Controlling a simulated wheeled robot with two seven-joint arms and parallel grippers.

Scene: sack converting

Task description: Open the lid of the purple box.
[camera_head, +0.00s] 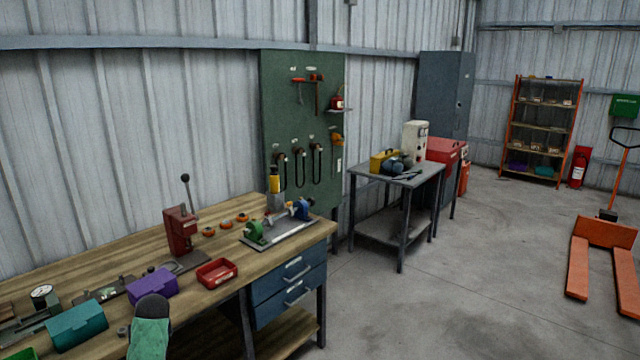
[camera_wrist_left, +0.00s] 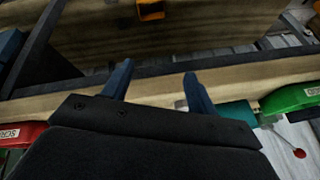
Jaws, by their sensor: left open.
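The purple box (camera_head: 152,284) stands on the workbench, left of the red tray, in the head view. Its lid appears down. My left gripper (camera_wrist_left: 157,82) shows in the left wrist view with two blue fingers apart and nothing between them. Wooden bench edges lie beyond the fingers, and the purple box cannot be made out there. Neither gripper can be made out in the head view.
A teal box (camera_head: 77,326) stands left of the purple box. A teal-and-dark object (camera_head: 150,326) overlaps the view just in front of it. A red press (camera_head: 181,232) and red tray (camera_head: 217,273) are behind and right.

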